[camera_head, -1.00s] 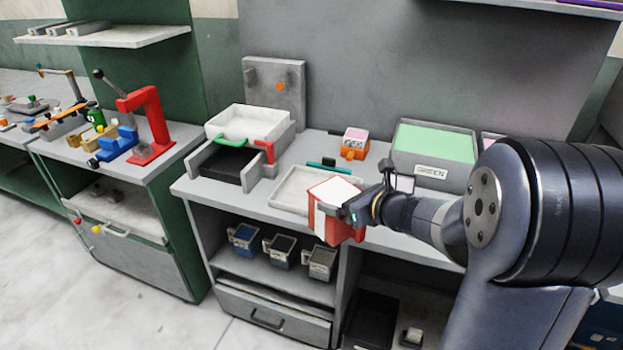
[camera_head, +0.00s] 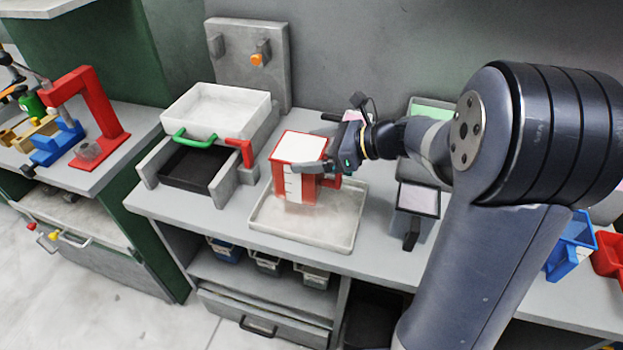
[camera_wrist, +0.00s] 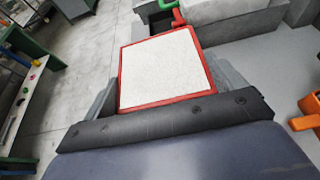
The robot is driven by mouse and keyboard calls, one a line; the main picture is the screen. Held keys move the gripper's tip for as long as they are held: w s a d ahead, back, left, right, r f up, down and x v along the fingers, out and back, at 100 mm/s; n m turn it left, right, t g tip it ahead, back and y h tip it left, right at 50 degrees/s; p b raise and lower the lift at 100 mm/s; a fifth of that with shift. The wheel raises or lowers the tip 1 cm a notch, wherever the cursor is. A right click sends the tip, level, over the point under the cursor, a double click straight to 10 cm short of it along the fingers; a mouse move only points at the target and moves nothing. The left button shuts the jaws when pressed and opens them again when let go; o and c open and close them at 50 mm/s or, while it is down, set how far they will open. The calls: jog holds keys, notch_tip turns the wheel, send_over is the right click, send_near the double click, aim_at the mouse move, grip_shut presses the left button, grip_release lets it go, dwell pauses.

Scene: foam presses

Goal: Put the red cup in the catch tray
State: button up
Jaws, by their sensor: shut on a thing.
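The red cup (camera_head: 300,148) is a square red box with a white top face and white marks on its side. My gripper (camera_head: 322,168) is shut on it from the right. The cup is upright over the back left part of the catch tray (camera_head: 335,238), a shallow pale tray on the bench. I cannot tell whether the cup's base touches the tray floor. In the wrist view the red cup (camera_wrist: 165,68) fills the middle, with its red rim around a white face, between my gripper's fingers (camera_wrist: 165,95). The catch tray is hidden there.
Left of the tray stands a press with a white box (camera_head: 215,110), a green handle (camera_head: 193,134) and a red lever (camera_head: 240,150). A dark-framed panel (camera_head: 418,199) stands right of the tray. The tray's front right part is empty.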

jog(key=shift+f, duration=3.35)
jog(key=shift+f+b, duration=0.15)
jog(key=shift+b, duration=0.2)
jog(key=o, duration=1.1)
jog(key=shift+o, duration=0.2)
jog(key=shift+r, duration=0.3)
jog(key=v, duration=1.2)
